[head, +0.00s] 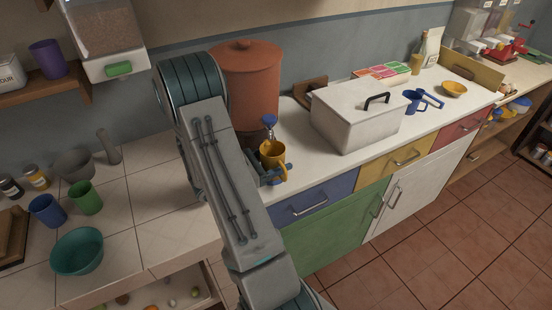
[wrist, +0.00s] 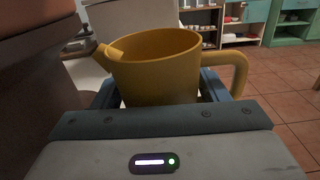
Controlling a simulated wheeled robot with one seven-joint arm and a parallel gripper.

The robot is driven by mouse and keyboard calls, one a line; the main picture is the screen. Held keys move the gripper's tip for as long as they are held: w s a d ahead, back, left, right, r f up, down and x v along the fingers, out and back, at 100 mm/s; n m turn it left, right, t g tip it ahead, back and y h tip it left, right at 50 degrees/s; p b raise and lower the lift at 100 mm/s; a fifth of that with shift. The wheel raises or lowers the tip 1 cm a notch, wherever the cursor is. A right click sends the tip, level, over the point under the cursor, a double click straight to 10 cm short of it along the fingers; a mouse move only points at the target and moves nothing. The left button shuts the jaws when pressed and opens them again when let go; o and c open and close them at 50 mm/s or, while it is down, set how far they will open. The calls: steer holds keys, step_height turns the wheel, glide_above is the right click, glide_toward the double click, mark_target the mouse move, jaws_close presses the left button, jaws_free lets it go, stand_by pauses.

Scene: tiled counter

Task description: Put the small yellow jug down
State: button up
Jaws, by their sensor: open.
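The small yellow jug (head: 272,153) is upright at the counter's front edge, just below a blue tap in the head view. In the wrist view the jug (wrist: 150,68) fills the middle, with its spout to the left and its handle to the right. My gripper (head: 271,173) is open, with its blue-grey fingers on either side of the jug; they also show in the wrist view (wrist: 157,88). The jug's base is hidden, so I cannot tell what it rests on.
A large terracotta dispenser (head: 247,85) with the blue tap (head: 269,121) stands behind the jug. A white lidded box (head: 358,115) is to the right, with bare counter (head: 296,139) between. Cups and a teal bowl (head: 77,250) stand on the tiled counter at left.

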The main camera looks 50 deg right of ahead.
steer(key=shift+r, duration=0.25)
steer(key=b+v, duration=0.2)
steer(key=v, duration=0.9)
steer(key=shift+w+a, duration=0.1)
steer(key=shift+a, duration=0.25)
steer(key=shift+a+r, duration=0.1)
steer(key=shift+a, duration=0.05)
steer(key=s+a+r+m+y, duration=0.1)
steer(key=s, duration=0.1)
steer(key=s+a+r+m+y, duration=0.1)
steer(key=s+m+y, duration=0.1)
steer(key=s+a+r+m+y, duration=0.1)
steer(key=s+m+y, duration=0.1)
steer(key=shift+g, duration=0.4)
steer(key=s+a+r+m+t+y, duration=0.2)
steer(key=a+r+m+t+y, duration=0.1)
steer(key=a+y, duration=0.3)
steer(key=s+a+r+m+t+y, duration=0.3)
steer(key=a+m+t+y, duration=0.3)
steer(key=a, duration=0.4)
steer(key=shift+a, duration=0.15)
